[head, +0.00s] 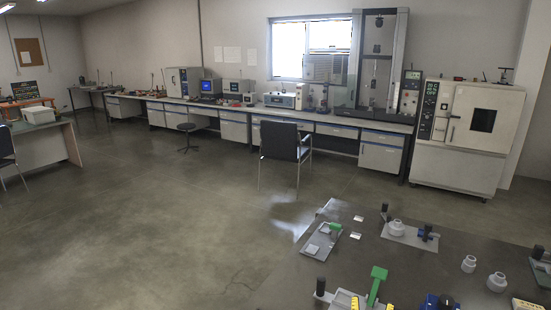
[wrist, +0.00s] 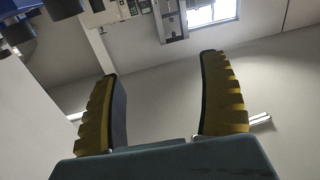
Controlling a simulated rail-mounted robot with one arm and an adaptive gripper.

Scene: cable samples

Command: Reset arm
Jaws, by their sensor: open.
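My gripper (wrist: 160,105) shows in the wrist view with its two ridged yellow-and-black fingers spread apart. Nothing is between the fingers. Behind them are a pale wall, a bright window (wrist: 212,12) and some equipment at the top of the picture. My gripper is not clearly seen in the head view.
A dark table (head: 350,262) at the lower right of the head view holds white fittings (head: 497,282), a green-handled piece (head: 376,284) and small fixtures. Lab benches (head: 300,118) line the back wall. A chair (head: 284,142) and a stool (head: 188,128) stand before them.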

